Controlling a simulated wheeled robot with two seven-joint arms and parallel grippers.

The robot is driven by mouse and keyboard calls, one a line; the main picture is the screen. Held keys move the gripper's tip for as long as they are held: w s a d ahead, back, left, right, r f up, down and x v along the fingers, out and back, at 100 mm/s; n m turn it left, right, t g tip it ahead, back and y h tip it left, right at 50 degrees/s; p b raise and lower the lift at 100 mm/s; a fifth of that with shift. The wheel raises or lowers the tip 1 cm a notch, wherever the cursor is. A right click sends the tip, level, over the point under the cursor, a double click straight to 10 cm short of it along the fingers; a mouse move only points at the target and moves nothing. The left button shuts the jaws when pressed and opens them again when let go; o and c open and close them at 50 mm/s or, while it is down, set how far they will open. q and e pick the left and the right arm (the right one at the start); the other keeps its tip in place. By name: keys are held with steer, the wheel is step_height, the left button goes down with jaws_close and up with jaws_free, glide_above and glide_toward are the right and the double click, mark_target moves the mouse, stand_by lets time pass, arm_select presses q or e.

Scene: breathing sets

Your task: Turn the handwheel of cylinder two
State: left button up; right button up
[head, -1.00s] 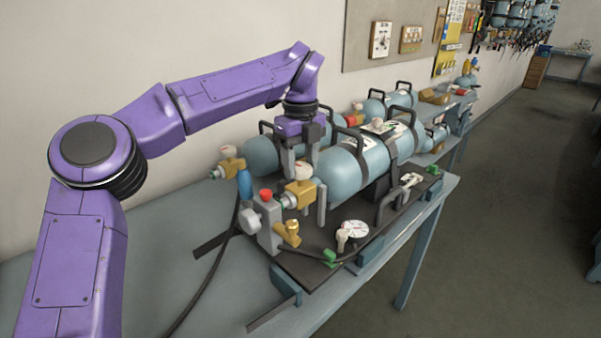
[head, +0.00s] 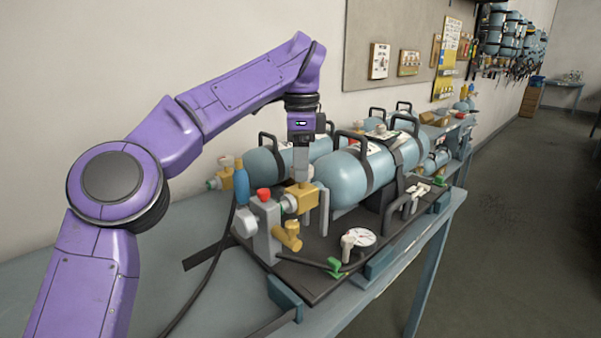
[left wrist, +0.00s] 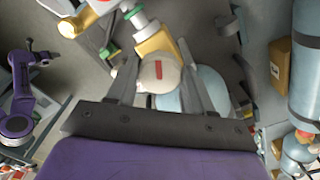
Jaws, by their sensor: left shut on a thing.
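The near blue cylinder (head: 345,178) lies on its side on the dark board, with a brass valve (head: 299,199) at its left end. My left gripper (head: 301,178) points straight down over this valve. In the left wrist view, the valve's round pale handwheel (left wrist: 153,88) with a red mark sits between the two grey fingers (left wrist: 158,88), which are shut on it. The fingers mostly hide the handwheel in the head view. A second blue cylinder (head: 268,163) with its own brass valve (head: 226,179) lies behind. A purple arm, apparently my right, shows small in the left wrist view; its jaws are unclear.
A grey block with a red knob (head: 264,195) and a blue handle (head: 241,184) stand close left of the valve. A black hose (head: 205,275) runs across the bench. A white gauge (head: 362,237) lies in front. The bench's left part is mostly clear.

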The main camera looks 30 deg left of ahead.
arm_select(q)
steer(key=n+b, duration=0.1)
steer(key=n, duration=0.2)
steer(key=shift+b, duration=0.35)
steer(key=shift+r+n+b, duration=0.1)
steer(key=shift+n+b, duration=0.35)
steer(key=shift+n, duration=0.75)
steer(key=o, duration=1)
steer(key=shift+d, duration=0.1)
steer(key=shift+o, duration=0.2)
step_height(320, 180, up, 10)
steer(key=p, duration=0.9)
steer(key=shift+r, duration=0.25)
